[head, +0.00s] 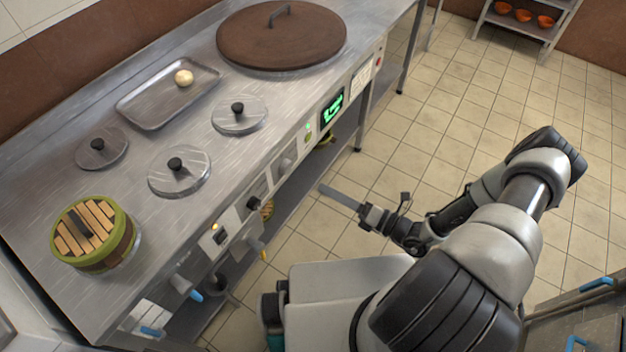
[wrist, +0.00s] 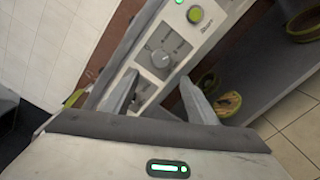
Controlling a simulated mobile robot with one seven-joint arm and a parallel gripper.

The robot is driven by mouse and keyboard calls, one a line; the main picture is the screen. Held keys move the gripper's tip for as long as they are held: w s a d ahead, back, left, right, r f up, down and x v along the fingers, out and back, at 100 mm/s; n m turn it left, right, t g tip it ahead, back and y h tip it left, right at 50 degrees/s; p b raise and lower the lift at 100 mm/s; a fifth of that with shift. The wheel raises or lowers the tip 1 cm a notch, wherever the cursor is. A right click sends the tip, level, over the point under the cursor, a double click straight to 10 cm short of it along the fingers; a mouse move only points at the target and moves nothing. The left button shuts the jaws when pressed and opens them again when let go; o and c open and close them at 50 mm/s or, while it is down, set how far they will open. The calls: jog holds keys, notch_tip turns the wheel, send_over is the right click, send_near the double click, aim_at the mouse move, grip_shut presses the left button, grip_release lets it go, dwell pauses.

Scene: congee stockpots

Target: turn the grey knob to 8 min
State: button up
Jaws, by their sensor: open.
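The grey knob (wrist: 161,59) is a round dial on the stove's pale front panel, with markings around it too small to read. In the wrist view it lies just beyond and between my fingertips. A grey knob on the panel in the head view (head: 285,164) appears to be the same one. My gripper (wrist: 158,78) is open, with one finger on each side of the line to the knob and nothing between them. I cannot read the knob's setting.
A green button (wrist: 195,14) sits beside the knob, and a green-lit display (head: 332,107) is farther along the panel. A darker knob (head: 253,202) is on the near side. A lower shelf (wrist: 255,60) holds bowls or baskets. Tiled floor (head: 420,120) is clear beside the stove.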

jog(key=shift+v, duration=2.3)
